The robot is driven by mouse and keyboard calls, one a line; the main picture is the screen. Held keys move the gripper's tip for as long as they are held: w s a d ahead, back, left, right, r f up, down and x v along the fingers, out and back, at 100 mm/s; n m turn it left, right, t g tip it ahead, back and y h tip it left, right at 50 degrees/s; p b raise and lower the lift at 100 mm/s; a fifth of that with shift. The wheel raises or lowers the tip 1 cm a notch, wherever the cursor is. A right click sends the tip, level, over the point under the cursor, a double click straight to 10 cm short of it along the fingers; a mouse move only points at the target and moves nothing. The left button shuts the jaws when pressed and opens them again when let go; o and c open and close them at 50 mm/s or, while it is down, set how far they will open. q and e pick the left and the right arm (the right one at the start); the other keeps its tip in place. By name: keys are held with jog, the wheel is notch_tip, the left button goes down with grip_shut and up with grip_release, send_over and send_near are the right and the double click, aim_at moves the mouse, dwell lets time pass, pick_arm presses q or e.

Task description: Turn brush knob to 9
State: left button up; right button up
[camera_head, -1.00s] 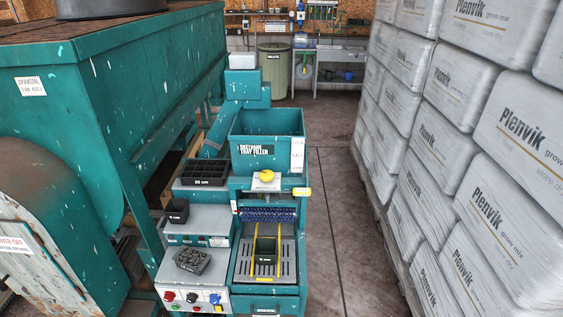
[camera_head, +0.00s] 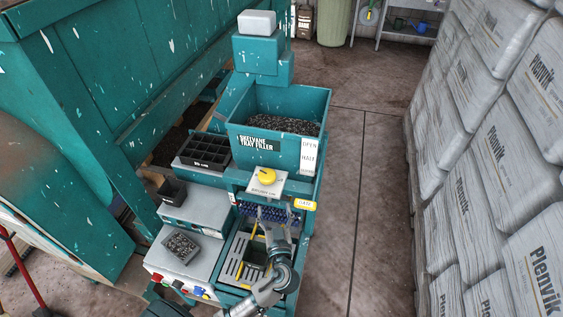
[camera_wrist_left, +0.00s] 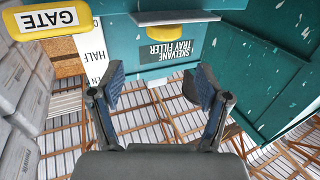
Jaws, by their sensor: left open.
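The yellow knob (camera_head: 267,176) sits on a light plate (camera_head: 262,190) at the front of the teal tray filler (camera_head: 290,152). Its scale and setting are too small to read. In the left wrist view, whose picture is upside down, the yellow knob (camera_wrist_left: 165,24) shows beyond the fingers. My left gripper (camera_head: 272,214) is just in front of and below the plate, apart from the knob. In the left wrist view its two fingers (camera_wrist_left: 160,95) are spread, with nothing between them. My right gripper is not in view.
The hopper (camera_head: 322,108) holds dark soil. A yellow GATE tag (camera_head: 305,204) sticks out right of the plate. A black cell tray (camera_head: 203,152) and a small black pot (camera_head: 172,190) stand left. Stacked white bags (camera_head: 497,140) line the right; the floor between is clear.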

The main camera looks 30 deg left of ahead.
aim_at(266, 171)
pick_arm(q)
jog(key=p+x, duration=0.2)
jog(key=x, duration=1.3)
jog(key=shift+a+p, duration=0.35)
jog(key=shift+x, duration=0.85)
jog(key=shift+a+f, duration=0.1)
jog(key=shift+f, duration=0.05)
jog(key=shift+c, duration=0.5)
jog(key=c, duration=0.8)
jog(key=shift+f, duration=0.1)
jog(key=shift+c, duration=0.5)
